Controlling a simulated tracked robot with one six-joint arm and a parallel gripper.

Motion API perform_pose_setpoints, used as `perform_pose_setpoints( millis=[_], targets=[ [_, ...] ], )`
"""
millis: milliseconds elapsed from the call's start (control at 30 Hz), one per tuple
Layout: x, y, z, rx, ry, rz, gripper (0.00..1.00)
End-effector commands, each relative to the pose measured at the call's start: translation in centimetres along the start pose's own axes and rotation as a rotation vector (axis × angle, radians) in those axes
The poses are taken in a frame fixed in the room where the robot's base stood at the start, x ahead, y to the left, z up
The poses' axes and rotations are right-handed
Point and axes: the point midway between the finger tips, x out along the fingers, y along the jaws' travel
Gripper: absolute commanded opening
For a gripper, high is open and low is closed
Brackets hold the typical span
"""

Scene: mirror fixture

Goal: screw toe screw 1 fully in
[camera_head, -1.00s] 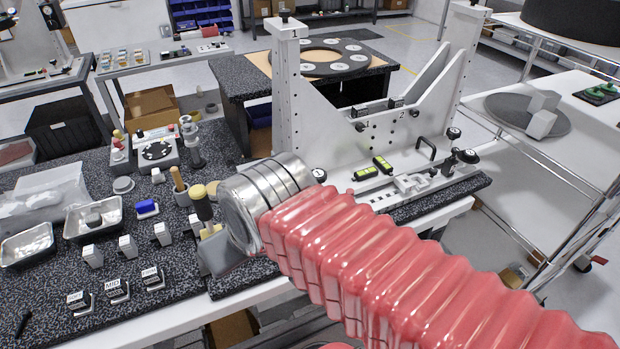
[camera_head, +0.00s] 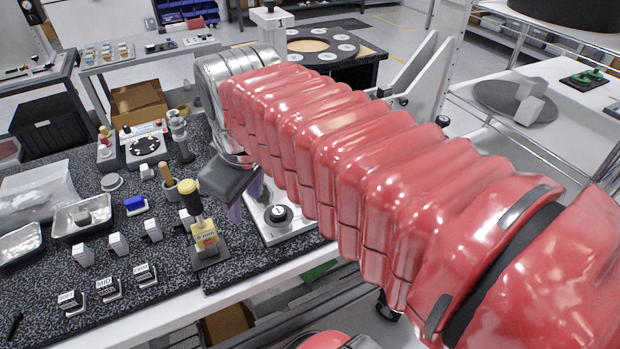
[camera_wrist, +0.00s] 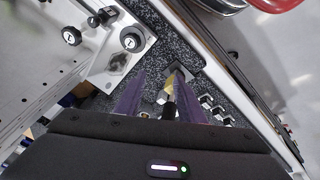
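My gripper (camera_wrist: 160,80) shows two purple fingers standing apart with a gap between them. In the head view the gripper (camera_head: 240,190) hangs over the front of the bench, partly hidden by my red-sleeved arm. Black knobs (camera_wrist: 131,39) also show in the wrist view, ahead and left of the fingers; I cannot tell for sure which is toe screw 1. A yellow-capped tool with a 6 mm label (camera_head: 205,235) stands left of the gripper.
The bench's front edge drops to the floor.

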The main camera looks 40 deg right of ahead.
Motion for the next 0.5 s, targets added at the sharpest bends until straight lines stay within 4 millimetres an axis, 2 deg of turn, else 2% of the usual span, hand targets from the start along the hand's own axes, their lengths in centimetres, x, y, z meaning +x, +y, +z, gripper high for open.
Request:
perform_pose_setpoints(
  millis=[33, 233, 500],
  targets=[
    [-0.4, 1.6, -0.2, -0.036, -0.029, -0.004, 0.35],
    [-2.0, 6.9, -0.2, -0.224, -0.125, -0.051, 0.35],
    [-3.7, 13.9, 1.0, -0.466, -0.209, -0.167, 0.35]
  ],
)
